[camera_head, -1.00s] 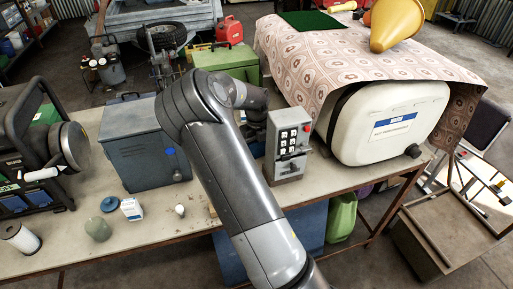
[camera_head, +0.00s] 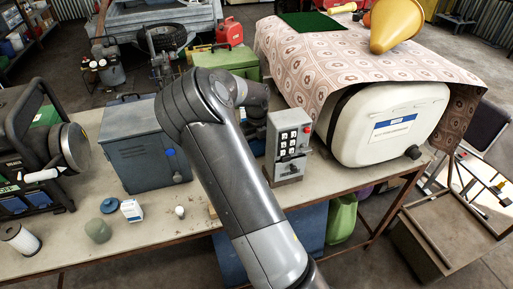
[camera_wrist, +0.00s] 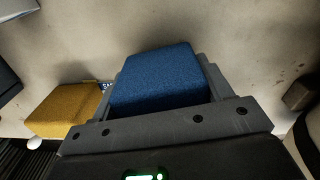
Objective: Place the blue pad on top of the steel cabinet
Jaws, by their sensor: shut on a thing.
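The blue pad (camera_wrist: 155,78) is between the two fingers of my gripper (camera_wrist: 160,70) in the wrist view. My gripper is shut on it, with the pale worktop behind it. In the head view my arm hides the gripper and the pad. The steel cabinet (camera_head: 135,160) is a blue-grey box with slots in its front, standing upright on the bench left of my arm. Its visible top is bare.
A yellow pad (camera_wrist: 65,110) lies left of the blue pad in the wrist view. A grey keypad box (camera_head: 288,148) and white tank (camera_head: 385,125) stand right of my arm. A generator (camera_head: 30,145) stands left of the cabinet. Small items lie on the front bench (camera_head: 150,235).

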